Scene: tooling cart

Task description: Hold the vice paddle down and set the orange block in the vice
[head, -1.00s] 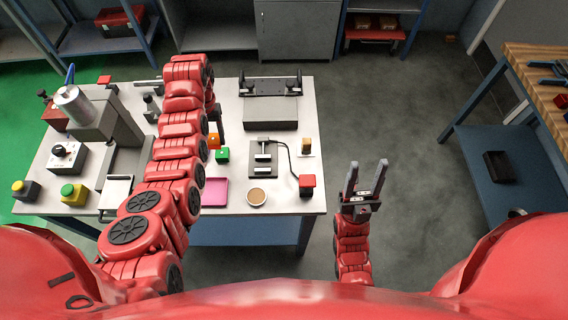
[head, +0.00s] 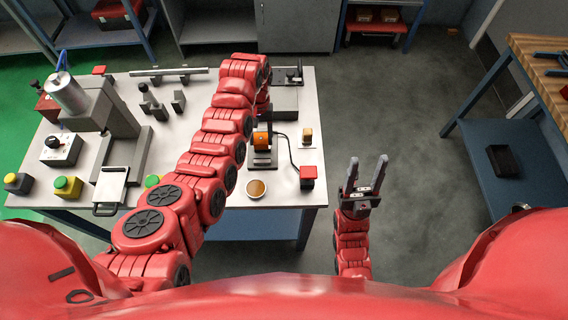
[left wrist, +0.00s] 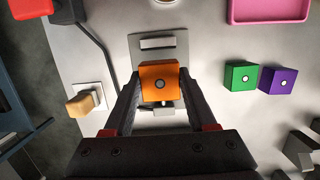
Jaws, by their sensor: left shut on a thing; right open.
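My left gripper (head: 262,127) is shut on the orange block (head: 261,141). The left wrist view shows the orange block (left wrist: 159,83) between the two dark fingers, over the vice (left wrist: 178,52). One pale jaw bar shows beyond the block and another partly behind it. I cannot tell how high the block is above the vice. In the head view the vice (head: 263,163) is partly hidden by the block and my arm. A cable joins it to the red paddle (head: 307,173) at the table's front right. My right gripper (head: 366,175) is open and empty, off the table's right edge, apart from the paddle.
A green block (left wrist: 241,75), a purple block (left wrist: 277,80) and a pink tray (left wrist: 268,9) lie beside the vice. A tan piece on a white pad (head: 307,137) stands to its right, a round brown-topped dish (head: 256,188) in front. A press (head: 102,108) stands on the left.

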